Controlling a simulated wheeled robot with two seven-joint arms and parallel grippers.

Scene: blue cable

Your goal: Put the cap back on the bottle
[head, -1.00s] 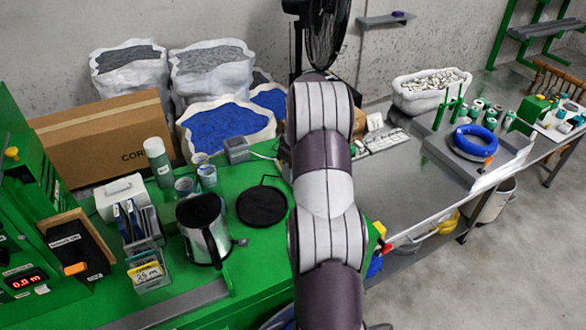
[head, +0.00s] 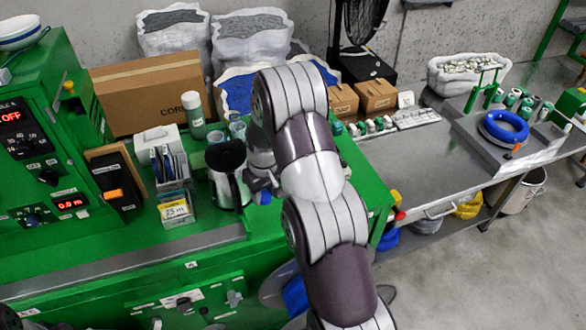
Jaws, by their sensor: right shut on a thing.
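A slim bottle (head: 195,116) with a grey-green body and a pale top stands upright at the back of the green bench. At this size I cannot tell whether its pale top is a cap. My right arm rises from the lower right and bends down over the bench. My right gripper (head: 262,190) is low, just right of the kettle (head: 229,176) and apart from the bottle. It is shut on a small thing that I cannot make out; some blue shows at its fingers. I see no separate cap for certain. My left gripper is not in view.
Two cups (head: 237,131) stand right of the bottle. A card holder (head: 174,190) and a white box (head: 158,143) stand left of the kettle. A green control cabinet (head: 50,120) bounds the left. The front of the green bench (head: 215,222) has clear room.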

